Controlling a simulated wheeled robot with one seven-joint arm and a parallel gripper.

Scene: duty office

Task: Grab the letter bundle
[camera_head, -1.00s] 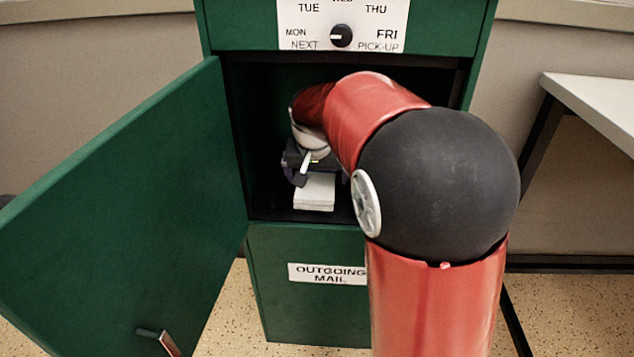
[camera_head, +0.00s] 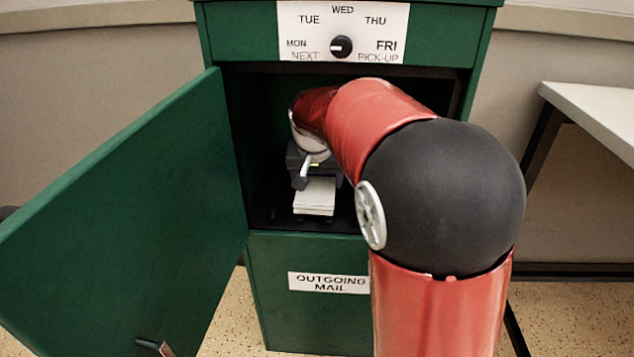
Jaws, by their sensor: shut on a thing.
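The white letter bundle (camera_head: 315,196) is inside the open compartment of the green mail cabinet (camera_head: 262,300). My gripper (camera_head: 312,180) reaches in from above and is shut on the bundle. Its fingers are mostly hidden by the gripper body and the bundle. A dark gap with small dark shapes shows under the bundle's front edge, so it appears slightly above the compartment floor. My red and black arm covers the right part of the opening.
The green door (camera_head: 130,220) stands wide open at the left. A dial panel (camera_head: 342,30) is above the opening and an "OUTGOING MAIL" label (camera_head: 328,283) below it. A pale table (camera_head: 595,110) stands at the right.

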